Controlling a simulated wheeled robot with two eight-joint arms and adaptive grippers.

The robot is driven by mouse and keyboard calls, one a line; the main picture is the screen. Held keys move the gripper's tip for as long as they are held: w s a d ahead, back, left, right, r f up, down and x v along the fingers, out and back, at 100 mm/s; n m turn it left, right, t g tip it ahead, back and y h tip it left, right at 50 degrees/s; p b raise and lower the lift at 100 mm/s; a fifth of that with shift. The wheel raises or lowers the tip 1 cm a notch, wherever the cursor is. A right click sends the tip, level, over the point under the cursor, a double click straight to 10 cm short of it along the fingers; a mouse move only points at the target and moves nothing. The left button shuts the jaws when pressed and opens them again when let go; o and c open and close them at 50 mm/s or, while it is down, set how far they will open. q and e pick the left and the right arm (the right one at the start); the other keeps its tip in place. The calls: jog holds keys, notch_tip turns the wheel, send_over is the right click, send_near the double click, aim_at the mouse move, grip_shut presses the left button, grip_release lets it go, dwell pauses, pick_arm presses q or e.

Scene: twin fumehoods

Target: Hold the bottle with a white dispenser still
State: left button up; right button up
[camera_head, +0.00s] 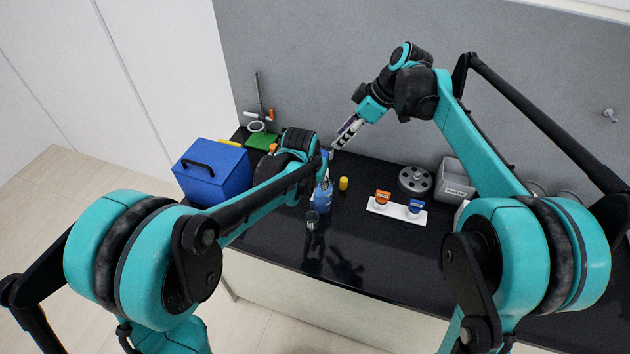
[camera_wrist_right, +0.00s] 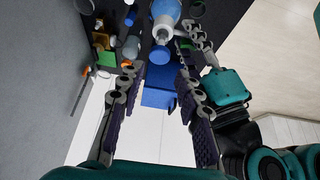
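The bottle with a white dispenser stands on the black bench; its blue body (camera_head: 322,202) shows beyond my left arm. In the right wrist view its white dispenser neck (camera_wrist_right: 164,28) and a blue top (camera_wrist_right: 160,55) lie between and beyond my right fingers. My right gripper (camera_wrist_right: 160,95) is open, with nothing between its pads; in the head view (camera_head: 342,140) it points down above the bottle. My left gripper (camera_head: 324,172) is close beside the bottle, and its grey fingers (camera_wrist_right: 194,45) show at the bottle's right in the wrist view. Its grip on the bottle is unclear.
A blue box (camera_head: 211,170) stands left, near my left forearm. A dark-topped vial (camera_head: 312,219) is in front of the bottle. A yellow cylinder (camera_head: 343,184) and a white holder (camera_head: 397,213) with orange and blue cups are to the right. The front right bench is clear.

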pick_arm(q)
grip_shut()
pick_arm(e)
jog(key=c, duration=0.4)
jog(key=a+h, duration=0.1)
jog(key=w+a+g+h, duration=0.1)
jog(key=a, duration=0.1)
jog(key=a+h, duration=0.1)
jog(key=h, duration=0.1)
jog(key=shift+w+a+r+g, duration=0.3)
jog(key=shift+a, duration=0.05)
grip_shut()
pick_arm(q)
jog(key=shift+a, duration=0.1)
pick_arm(e)
jog(key=shift+w+a+r+h, duration=0.1)
jog(key=shift+a+r+h, duration=0.1)
jog(key=shift+a+h, duration=0.45)
jog(key=shift+d+f, duration=0.15)
jog(key=shift+f, duration=1.55)
jog(key=shift+d+f, duration=0.1)
jog(key=shift+f, duration=1.6)
